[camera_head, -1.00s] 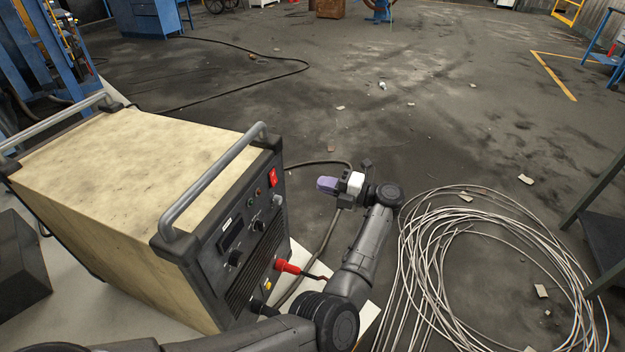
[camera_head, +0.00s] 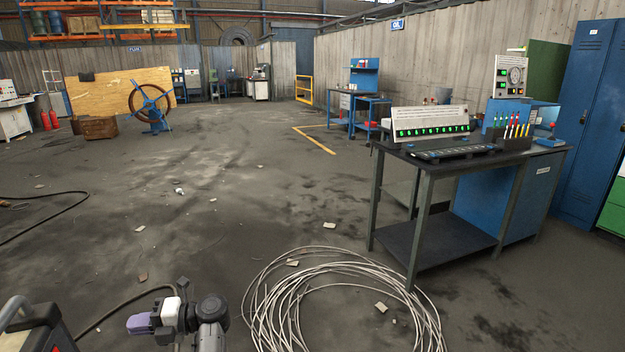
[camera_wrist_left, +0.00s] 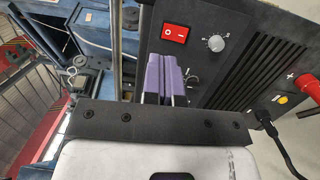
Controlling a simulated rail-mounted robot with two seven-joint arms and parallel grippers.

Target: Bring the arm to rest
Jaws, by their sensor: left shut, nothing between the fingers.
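My left gripper (camera_head: 138,323) shows at the bottom left of the head view, with purple fingers on a white and dark wrist. In the left wrist view its two purple fingers (camera_wrist_left: 163,78) lie together, shut and empty. Behind them is the front panel of the cream machine (camera_wrist_left: 232,50), with a red switch, knobs and a red plug. I cannot tell how far the fingers are from the panel. In the head view only a corner of the machine (camera_head: 30,335) shows at the lower left. My right gripper is not in view.
A coil of pale wire (camera_head: 330,270) lies on the floor right of my left arm. A dark cable (camera_head: 110,312) runs behind the gripper. A workbench (camera_head: 440,240) with a lit display stands at the right, before blue lockers (camera_head: 590,120). The middle floor is open.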

